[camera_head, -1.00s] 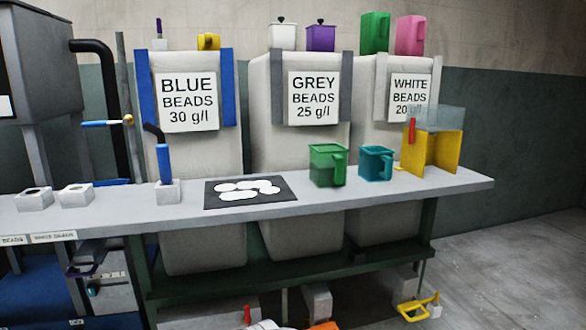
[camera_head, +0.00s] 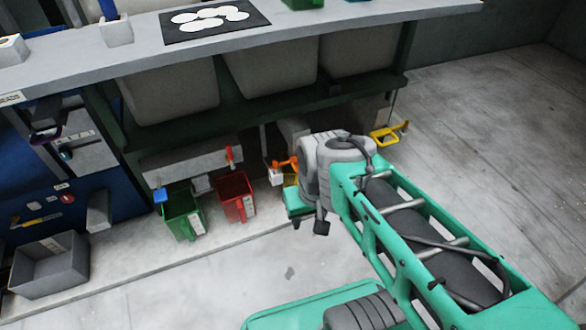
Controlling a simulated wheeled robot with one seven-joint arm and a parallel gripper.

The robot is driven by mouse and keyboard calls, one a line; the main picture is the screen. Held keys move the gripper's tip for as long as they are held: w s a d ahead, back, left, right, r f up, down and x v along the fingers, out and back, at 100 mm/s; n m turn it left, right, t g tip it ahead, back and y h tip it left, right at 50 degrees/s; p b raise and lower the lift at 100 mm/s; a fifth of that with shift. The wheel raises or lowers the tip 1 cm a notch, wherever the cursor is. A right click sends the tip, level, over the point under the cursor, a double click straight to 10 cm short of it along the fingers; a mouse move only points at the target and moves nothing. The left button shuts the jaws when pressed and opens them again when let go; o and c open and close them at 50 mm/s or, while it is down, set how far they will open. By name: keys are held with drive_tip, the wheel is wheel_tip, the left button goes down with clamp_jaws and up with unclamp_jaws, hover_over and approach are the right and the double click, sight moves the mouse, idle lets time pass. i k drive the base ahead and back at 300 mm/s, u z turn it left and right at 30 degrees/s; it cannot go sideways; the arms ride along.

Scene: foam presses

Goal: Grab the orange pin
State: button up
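The orange pin (camera_head: 286,162) shows under the bench, just left of my arm's grey end joint. It sits by a small white block (camera_head: 276,177), and its right part is close to or behind my arm. My arm reaches in from the lower right. Its end is a grey joint with a small teal part and a dark tip below it. I cannot make out gripper fingers there, so I cannot tell whether my gripper is open or holding anything.
A red pin (camera_head: 229,155) and a blue one (camera_head: 160,195) stand left of the orange pin. A green bin (camera_head: 183,214) and a red bin (camera_head: 237,196) stand below. The bench (camera_head: 400,12) overhangs them. A grey box (camera_head: 49,265) is at lower left. Floor in front is clear.

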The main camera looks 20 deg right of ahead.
sight(269, 68)
drive_tip(key=k, duration=0.6)
drive_tip(key=u, duration=0.75)
drive_tip(key=i, duration=1)
